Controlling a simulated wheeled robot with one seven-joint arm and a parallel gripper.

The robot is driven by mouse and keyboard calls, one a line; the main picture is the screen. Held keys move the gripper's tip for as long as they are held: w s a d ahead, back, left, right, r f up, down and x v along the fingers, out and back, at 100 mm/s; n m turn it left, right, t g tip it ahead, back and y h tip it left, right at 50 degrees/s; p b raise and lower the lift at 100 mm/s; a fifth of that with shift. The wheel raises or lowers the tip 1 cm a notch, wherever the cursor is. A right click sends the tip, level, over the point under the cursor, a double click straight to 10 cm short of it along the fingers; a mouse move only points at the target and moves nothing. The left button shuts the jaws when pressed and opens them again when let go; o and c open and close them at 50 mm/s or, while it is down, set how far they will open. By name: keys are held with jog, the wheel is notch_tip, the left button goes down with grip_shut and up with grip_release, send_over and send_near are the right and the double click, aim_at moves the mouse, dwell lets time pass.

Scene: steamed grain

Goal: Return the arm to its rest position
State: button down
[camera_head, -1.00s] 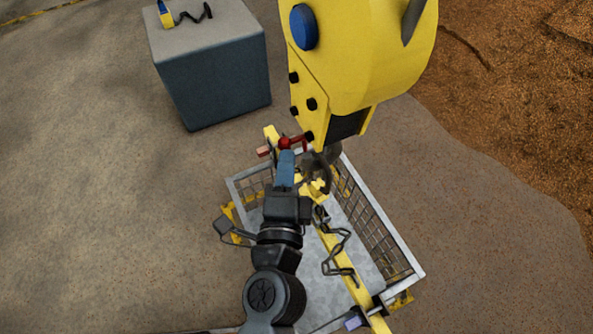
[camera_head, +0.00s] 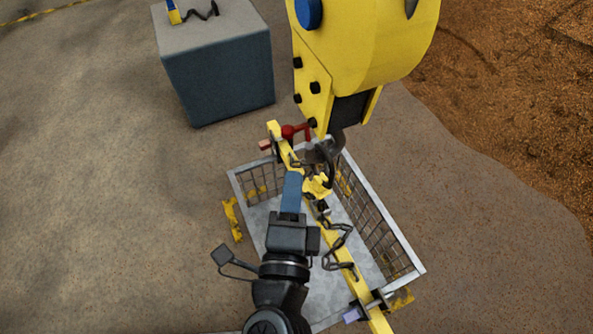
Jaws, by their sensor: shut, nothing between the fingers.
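My gripper (camera_head: 291,178) is shut and empty, its blue fingers pointing up the picture over the metal cage basket (camera_head: 383,225). A yellow beam (camera_head: 350,274) lies lengthwise across the basket, to the right of my gripper. A red-handled part (camera_head: 290,131) is at the beam's far end, a little beyond my fingertips, with a visible gap between. A dark hook (camera_head: 327,152) hangs under the large yellow block (camera_head: 365,50), by the beam's middle fitting. My arm hides part of the basket's near left side.
A grey-blue block (camera_head: 218,75) stands at the back left, with a small blue and yellow item (camera_head: 174,13) and a dark cord on top. Brown grain (camera_head: 520,110) covers the right side. The floor to the left is clear.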

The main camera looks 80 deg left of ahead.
jog(key=shift+s+d+b, duration=0.25)
jog(key=shift+s+d, duration=0.05)
jog(key=shift+d, duration=0.55)
jog(key=shift+s+d+b, duration=0.25)
jog(key=shift+d, duration=0.55)
jog(key=shift+s+d+b, duration=0.25)
jog(key=shift+s+d, duration=0.05)
jog(key=shift+d, duration=0.55)
jog(key=w+d+f+t+h, duration=0.1)
jog(key=w+d+t+h, duration=0.2)
jog(key=d, duration=0.5)
jog(key=w+d+f+m+t+h, duration=0.1)
jog(key=w+d+f+t+h, duration=0.15)
jog(key=d, duration=0.55)
jog(key=w+d+f+t+h, duration=0.1)
jog(key=w+d+t+h, duration=0.25)
jog(key=d, duration=0.55)
jog(key=s+d+r+n+t+h, duration=0.1)
jog(key=s+d+r+h, duration=0.3)
jog(key=d, duration=0.4)
jog(key=s+d+r+n+t+h, duration=0.1)
jog(key=s+d+r+n+h, duration=0.1)
jog(key=d, duration=0.7)
jog(key=s+r+h, duration=0.1)
jog(key=s+h, duration=0.1)
jog(key=s, duration=0.1)
jog(key=shift+s+d+r+h, duration=0.15)
jog(key=shift+r+h, duration=0.15)
jog(key=shift+r, duration=0.05)
